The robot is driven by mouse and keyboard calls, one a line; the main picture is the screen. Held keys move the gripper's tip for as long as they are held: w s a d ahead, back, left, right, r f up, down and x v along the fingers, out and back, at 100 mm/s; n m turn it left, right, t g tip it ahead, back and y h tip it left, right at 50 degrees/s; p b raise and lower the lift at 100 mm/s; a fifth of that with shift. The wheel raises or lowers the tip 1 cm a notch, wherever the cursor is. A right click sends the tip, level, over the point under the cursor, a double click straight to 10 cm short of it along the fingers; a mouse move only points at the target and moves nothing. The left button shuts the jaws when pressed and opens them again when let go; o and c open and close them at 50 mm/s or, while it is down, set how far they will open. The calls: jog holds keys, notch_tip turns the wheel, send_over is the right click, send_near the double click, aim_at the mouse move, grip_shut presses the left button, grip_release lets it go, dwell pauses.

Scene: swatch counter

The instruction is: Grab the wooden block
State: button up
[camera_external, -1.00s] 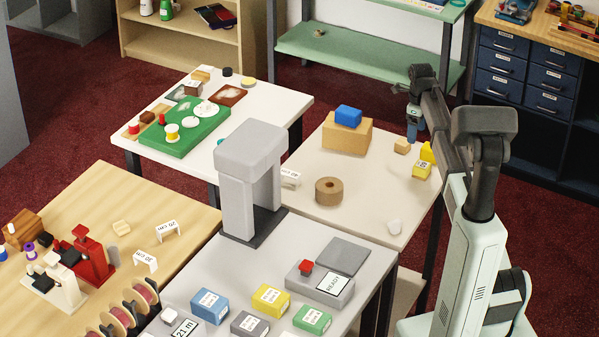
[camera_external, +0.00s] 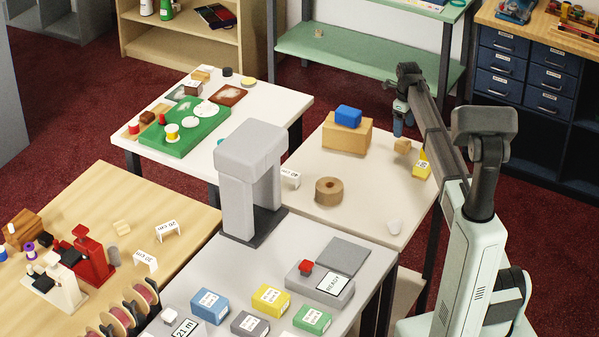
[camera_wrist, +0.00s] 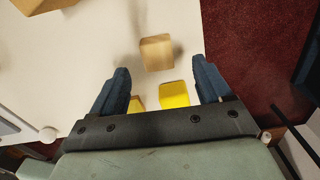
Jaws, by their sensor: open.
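The wooden block (camera_external: 402,146), a small light-brown cube, sits on the white table near its far right side. In the wrist view the same block (camera_wrist: 157,53) lies ahead of the fingertips, between their lines and apart from both. My gripper (camera_external: 402,122) is open and empty, above the table close to the block. In the wrist view, my gripper (camera_wrist: 161,72) shows two blue fingers spread wide.
Yellow blocks (camera_wrist: 174,94) lie close by, partly behind my gripper's edge in the wrist view. A larger tan box (camera_external: 346,135) with a blue block (camera_external: 348,116) on top stands left of the block. A cardboard-coloured ring (camera_external: 329,190) sits nearer. The table between is clear.

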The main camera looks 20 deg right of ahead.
aim_at(403, 141)
jog(key=shift+s+f, duration=0.15)
jog(key=shift+f, duration=1.6)
jog(key=shift+s+f, duration=0.15)
jog(key=shift+f, duration=1.55)
jog(key=shift+c, duration=0.4)
jog(key=c, duration=1)
jog(key=shift+o, duration=0.2)
